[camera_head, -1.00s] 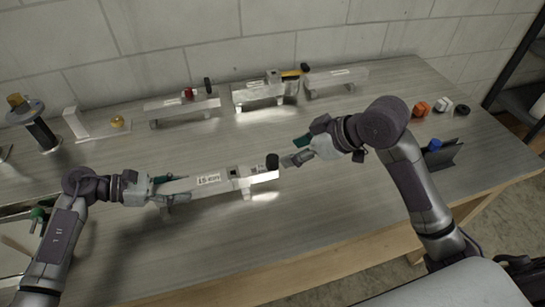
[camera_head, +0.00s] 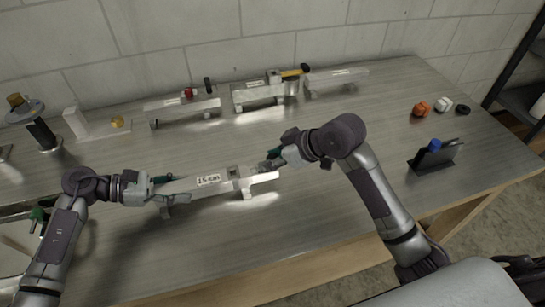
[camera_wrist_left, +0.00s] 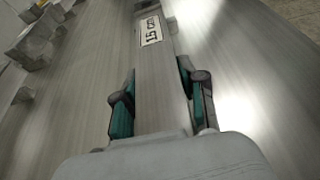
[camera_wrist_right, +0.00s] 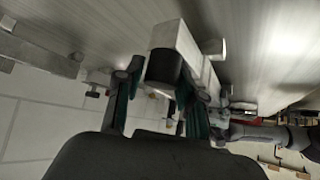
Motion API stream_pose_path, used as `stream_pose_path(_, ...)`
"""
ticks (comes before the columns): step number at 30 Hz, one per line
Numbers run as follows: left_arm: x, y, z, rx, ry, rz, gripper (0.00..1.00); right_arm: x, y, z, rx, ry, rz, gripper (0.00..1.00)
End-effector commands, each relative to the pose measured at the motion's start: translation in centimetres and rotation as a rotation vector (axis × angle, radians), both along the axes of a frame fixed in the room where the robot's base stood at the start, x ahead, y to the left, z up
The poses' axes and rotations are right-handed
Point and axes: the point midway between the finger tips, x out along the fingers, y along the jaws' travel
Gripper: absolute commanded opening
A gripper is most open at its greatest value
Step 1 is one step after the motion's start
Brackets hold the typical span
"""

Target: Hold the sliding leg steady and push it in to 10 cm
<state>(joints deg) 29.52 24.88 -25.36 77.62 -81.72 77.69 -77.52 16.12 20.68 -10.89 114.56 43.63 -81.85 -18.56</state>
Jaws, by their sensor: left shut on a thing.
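The sliding leg (camera_head: 205,181) is a pale metal bar labelled "15 cm" lying along the bench on small feet. Its right end has a bright metal section (camera_head: 264,176) and a black end cap (camera_wrist_right: 163,68). My left gripper (camera_head: 152,189) is shut on the bar's left end; the left wrist view shows its fingers (camera_wrist_left: 160,95) on both sides of the bar. My right gripper (camera_head: 275,156) is at the bar's right end. In the right wrist view its fingers (camera_wrist_right: 163,92) are apart, one on each side of the cap; contact is unclear. It hides the cap in the head view.
Several similar metal bars (camera_head: 181,105) stand along the wall behind. At the right are an orange part (camera_head: 421,109), a white part (camera_head: 443,104) and a dark holder (camera_head: 436,157) with a blue-topped item. The bench in front of the leg is clear.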

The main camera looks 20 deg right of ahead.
Motion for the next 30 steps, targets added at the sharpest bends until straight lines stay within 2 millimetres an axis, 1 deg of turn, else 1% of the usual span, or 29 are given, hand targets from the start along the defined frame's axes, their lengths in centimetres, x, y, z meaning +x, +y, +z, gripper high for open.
stream_pose_path(1, 0.0, 0.0, 0.0, 0.0, 0.0, 0.0, 0.0, 0.0, 0.0, 0.0, 0.0, 0.0, 0.0, 0.26)
stream_pose_path(3, 0.0, 0.0, 0.0, 0.0, 0.0, 0.0, 0.0, 0.0, 0.0, 0.0, 0.0, 0.0, 0.0, 0.14)
stream_pose_path(6, 0.0, 0.0, 0.0, 0.0, 0.0, 0.0, 0.0, 0.0, 0.0, 0.0, 0.0, 0.0, 0.0, 0.0)
stream_pose_path(14, 0.0, 0.0, 0.0, 0.001, 0.0, 0.0, 0.0, 0.0, 0.1, 0.0, 0.0, 0.0, 0.0, 0.0)
stream_pose_path(21, 0.0, 0.0, 0.0, 0.0, 0.0, -0.001, 0.0, 0.0, 2.7, 0.0, -0.001, 0.0, 0.002, 0.0)
stream_pose_path(28, 0.0, 0.0, 0.0, 0.0, 0.0, -0.001, 0.0, 0.0, 2.8, 0.0, 0.002, 0.0, 0.001, 0.0)
stream_pose_path(29, 0.0, 0.0, 0.0, 0.0, 0.0, -0.001, 0.0, 0.0, 2.8, 0.0, 0.002, 0.0, 0.001, 0.34)
stream_pose_path(30, 0.0, 0.0, 0.0, 0.0, 0.0, -0.001, 0.0, 0.0, 2.8, 0.0, 0.001, 0.0, 0.001, 0.41)
